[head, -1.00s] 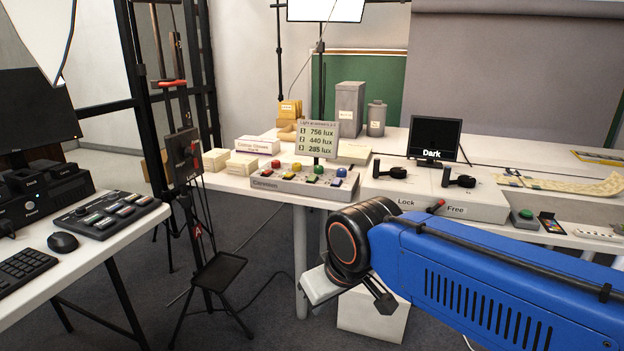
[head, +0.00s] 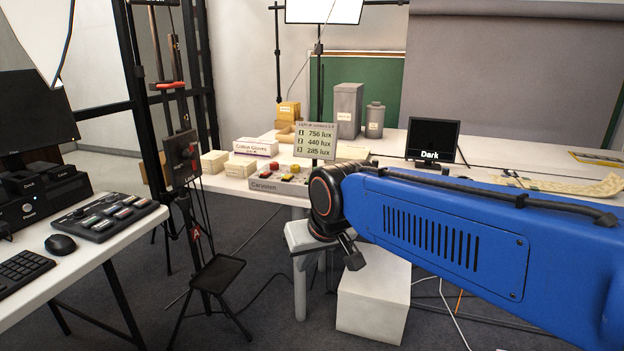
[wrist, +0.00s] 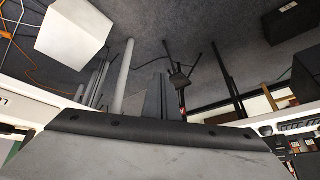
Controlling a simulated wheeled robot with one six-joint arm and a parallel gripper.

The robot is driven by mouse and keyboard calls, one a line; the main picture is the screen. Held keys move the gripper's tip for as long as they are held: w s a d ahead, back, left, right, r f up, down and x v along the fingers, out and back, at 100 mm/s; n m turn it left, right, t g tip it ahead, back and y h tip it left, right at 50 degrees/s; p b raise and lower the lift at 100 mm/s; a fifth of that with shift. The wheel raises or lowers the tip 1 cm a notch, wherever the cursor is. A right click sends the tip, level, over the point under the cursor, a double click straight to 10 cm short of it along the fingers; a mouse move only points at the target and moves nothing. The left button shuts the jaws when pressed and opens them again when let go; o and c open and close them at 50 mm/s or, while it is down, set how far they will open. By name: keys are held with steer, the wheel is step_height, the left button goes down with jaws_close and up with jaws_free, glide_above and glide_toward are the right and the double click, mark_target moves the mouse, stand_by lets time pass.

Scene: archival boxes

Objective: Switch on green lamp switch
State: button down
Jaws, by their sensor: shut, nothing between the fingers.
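The lamp console (head: 262,185) stands at the front edge of the white table in the head view, with a lux display above it. A red lamp button (head: 274,166) shows near its left end. The right part of the console, with the green button seen earlier, is now hidden behind my blue arm. My gripper (head: 352,257) hangs below the arm's end, lower in the picture than the console and apart from it. In the wrist view, my gripper's fingers (wrist: 163,92) are shut and empty, with floor and table legs behind them.
A white box (head: 373,298) stands on the floor below the gripper. A tripod stand (head: 218,275) is to the left. A desk holds a switch panel (head: 110,214). The dark monitor (head: 432,139) reads "Dark". Small cartons (head: 214,162) sit left of the console.

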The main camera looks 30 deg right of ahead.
steer(key=w+d+r+m+t, duration=0.1)
steer(key=w+d+r+m, duration=0.3)
steer(key=w, duration=0.7)
step_height(320, 180, up, 9)
steer(key=m+t+h, duration=0.3)
steer(key=m, duration=0.3)
glide_above(313, 180)
steer(key=shift+s+a+f, duration=0.15)
steer(key=shift+s+a, duration=0.1)
steer(key=shift+a, duration=0.2)
steer(key=shift+w+d+f, duration=0.1)
steer(key=shift+d+f, duration=0.05)
steer(key=shift+f, duration=1.3)
steer(key=shift+w+d+f, duration=0.15)
steer(key=shift+f, duration=1.3)
steer(key=shift+w+d+f, duration=0.1)
steer(key=shift+d+f, duration=0.05)
steer(key=shift+f, duration=1.3)
steer(key=shift+f, duration=0.15)
steer(key=shift+f, duration=0.3)
